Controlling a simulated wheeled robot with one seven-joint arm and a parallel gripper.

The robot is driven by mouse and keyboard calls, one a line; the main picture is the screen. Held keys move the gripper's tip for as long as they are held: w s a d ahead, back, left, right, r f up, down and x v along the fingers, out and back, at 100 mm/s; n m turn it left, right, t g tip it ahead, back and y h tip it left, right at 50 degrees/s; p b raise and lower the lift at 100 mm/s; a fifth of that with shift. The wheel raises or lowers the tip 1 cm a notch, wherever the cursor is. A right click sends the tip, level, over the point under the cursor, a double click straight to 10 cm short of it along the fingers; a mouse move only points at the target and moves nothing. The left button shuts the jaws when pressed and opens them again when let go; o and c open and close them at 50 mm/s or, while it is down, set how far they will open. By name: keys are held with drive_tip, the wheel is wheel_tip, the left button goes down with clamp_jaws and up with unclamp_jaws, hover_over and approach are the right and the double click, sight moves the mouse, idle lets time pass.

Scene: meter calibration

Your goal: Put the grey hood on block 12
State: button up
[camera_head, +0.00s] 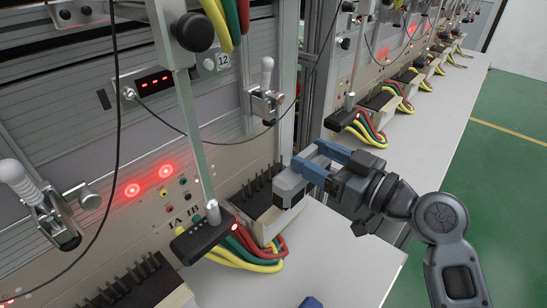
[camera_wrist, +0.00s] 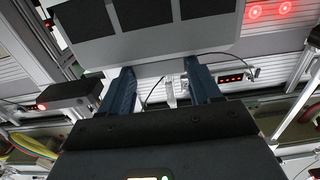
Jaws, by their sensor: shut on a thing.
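My gripper (camera_head: 308,165) is shut on the grey hood (camera_head: 290,184), its blue fingers on either side of it. In the head view the hood is at the right end of a black terminal block (camera_head: 258,194) with upright pins, below the panel labelled 12 (camera_head: 223,60). It partly hides that end; I cannot tell if they touch. In the wrist view the hood (camera_wrist: 150,48), light grey with dark rectangular areas, fills the top middle, beyond my gripper (camera_wrist: 160,80).
A black plug bar (camera_head: 204,238) on a metal rod, with red, green and yellow cables, stands just left of the block. Another pinned block (camera_head: 130,285) is at lower left. A blue object (camera_head: 311,302) shows at the bottom edge.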

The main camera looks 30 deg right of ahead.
drive_tip(key=p+x, duration=0.2)
drive_tip(key=x, duration=0.8)
wheel_tip(320, 180, down, 7)
drive_tip(key=shift+w+r+b, duration=0.1)
drive_tip(key=shift+r+b, duration=0.15)
drive_tip(key=shift+b, duration=0.05)
drive_tip(key=shift+w+a+f, duration=0.15)
drive_tip(key=shift+f, duration=0.1)
drive_tip(key=shift+f, duration=0.2)
drive_tip(key=o, duration=1)
drive_tip(key=shift+r, duration=0.1)
drive_tip(key=shift+o, duration=0.2)
drive_tip(key=shift+r, duration=0.1)
